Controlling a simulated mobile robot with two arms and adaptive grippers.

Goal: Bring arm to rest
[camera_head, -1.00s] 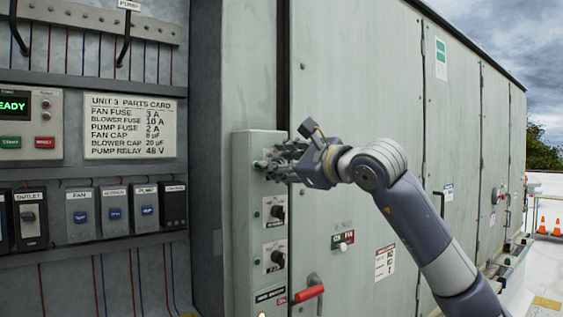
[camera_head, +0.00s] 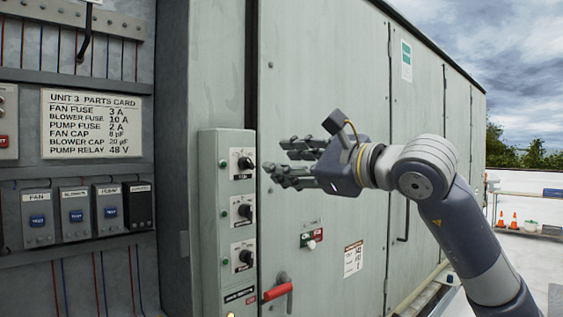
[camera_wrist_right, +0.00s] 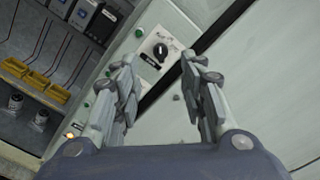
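My right arm reaches in from the lower right in the head view. Its gripper (camera_head: 282,165) is open and empty in front of the grey-green cabinet doors, to the right of the narrow switch panel (camera_head: 209,215). In the right wrist view the two fingers (camera_wrist_right: 158,95) stand wide apart with nothing between them. The top black rotary knob (camera_head: 244,163) is just left of the fingertips and apart from them. A rotary knob also shows beyond the fingers in the wrist view (camera_wrist_right: 160,51). My left gripper is not in view.
Two more knobs (camera_head: 245,211) (camera_head: 245,257) and a red-handled lever (camera_head: 277,291) sit below the top knob. The open electrical bay with a parts card (camera_head: 92,123) and several breakers is at left. Orange cones (camera_head: 514,220) stand far right on the open roof.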

